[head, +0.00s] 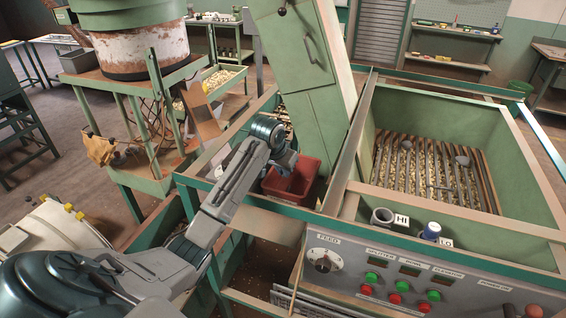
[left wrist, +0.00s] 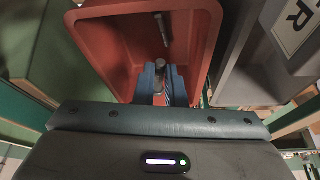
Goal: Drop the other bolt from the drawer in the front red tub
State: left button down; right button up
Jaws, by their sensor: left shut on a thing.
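The red tub (head: 287,197) sits in the green frame at the middle of the head view. In the left wrist view the red tub (left wrist: 112,50) opens in front of my fingers. A grey bolt (left wrist: 163,30) lies inside it, against the far part. My left gripper (left wrist: 160,85), with blue fingers, is shut on another small grey bolt (left wrist: 159,65), whose head shows between the fingertips. The fingers are over the tub's near part; I cannot tell their height above its floor. In the head view my left gripper (head: 288,162) is over the tub, its fingertips largely hidden.
A green sloping chute (head: 318,120) rises just behind the tub. A green hopper (head: 520,190) with slats and nuts stands to the right, above a control panel (head: 420,275). A grey labelled bin (left wrist: 250,60) is close beside the tub in the left wrist view.

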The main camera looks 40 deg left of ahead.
pick_arm(q)
jog(key=shift+s+d+f, duration=0.1)
jog(key=shift+d+f, duration=0.1)
jog(key=shift+d, duration=0.1)
jog(key=c, duration=1.4)
grip_release()
jog(key=shift+a+f, duration=0.1)
jog(key=shift+a, duration=0.05)
jog(key=b+v, duration=0.4)
jog(key=v, duration=0.6)
jog(key=shift+r, duration=0.35)
jog(key=shift+s+f, duration=0.1)
jog(key=shift+s, duration=0.1)
